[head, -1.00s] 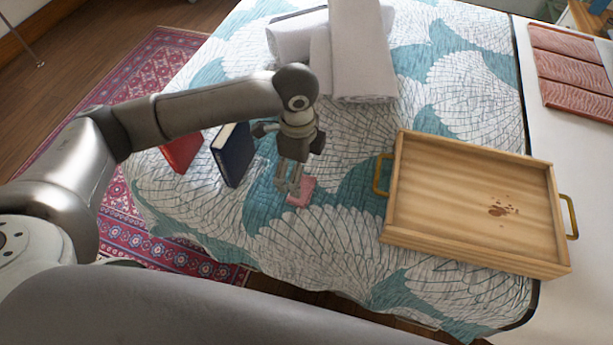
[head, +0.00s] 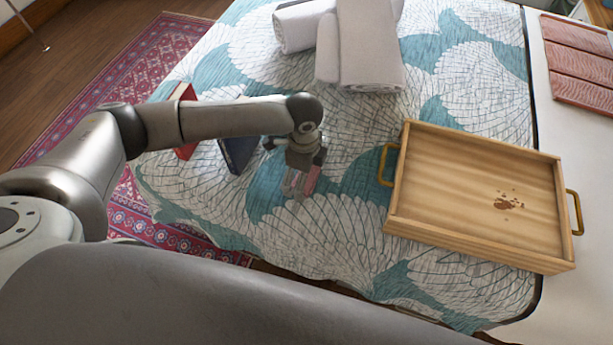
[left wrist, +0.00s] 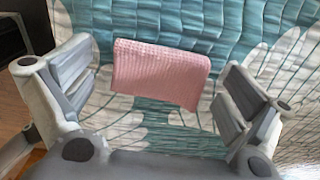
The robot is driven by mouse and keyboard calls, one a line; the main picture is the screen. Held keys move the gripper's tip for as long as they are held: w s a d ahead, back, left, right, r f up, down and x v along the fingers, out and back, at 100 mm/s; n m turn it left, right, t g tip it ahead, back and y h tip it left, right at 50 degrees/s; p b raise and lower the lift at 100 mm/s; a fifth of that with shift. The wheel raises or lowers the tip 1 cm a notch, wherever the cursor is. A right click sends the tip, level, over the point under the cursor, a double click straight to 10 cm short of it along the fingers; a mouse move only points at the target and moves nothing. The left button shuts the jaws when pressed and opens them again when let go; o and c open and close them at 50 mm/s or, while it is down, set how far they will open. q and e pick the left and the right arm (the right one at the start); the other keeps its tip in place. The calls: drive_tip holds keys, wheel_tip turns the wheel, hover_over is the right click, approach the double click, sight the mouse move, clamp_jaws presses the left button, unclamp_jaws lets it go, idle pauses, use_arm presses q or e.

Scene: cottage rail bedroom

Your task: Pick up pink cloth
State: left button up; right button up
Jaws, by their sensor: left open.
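The pink cloth (left wrist: 160,73) is a small, folded, waffle-textured piece lying on the patterned bed cover. In the left wrist view it sits between and slightly beyond the two spread fingers of my left gripper (left wrist: 160,100). In the head view my left gripper (head: 298,184) is over the cloth, pointing down, and hides most of it; a bit of pink (head: 312,178) shows beside the fingers. The left gripper is open, with a gap between each finger and the cloth. My right gripper is in neither view.
A wooden tray (head: 398,190) with brass handles and brown stains lies to the right. White rolled towels (head: 370,50) lie at the back. A dark blue book (head: 238,152) and a red book (head: 186,151) stand left, partly behind my arm. Bare cover lies in front.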

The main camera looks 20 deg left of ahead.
use_arm(q)
drive_tip(key=c, duration=1)
drive_tip(key=shift+o, duration=0.2)
drive_tip(key=shift+r, duration=0.55)
wheel_tip(320, 180, up, 2)
drive_tip(key=shift+r, duration=0.2)
drive_tip(key=s+r, duration=0.2)
drive_tip(key=r, duration=0.1)
drive_tip(key=s+r+p, duration=0.1)
drive_tip(key=s, duration=0.1)
drive_tip(key=shift+d+r, duration=0.3)
drive_tip(key=shift+d, duration=0.1)
drive_tip(key=s+d+r, duration=0.1)
drive_tip(key=s+r, duration=0.4)
drive_tip(key=s, duration=0.5)
drive_tip(key=shift+d, duration=0.35)
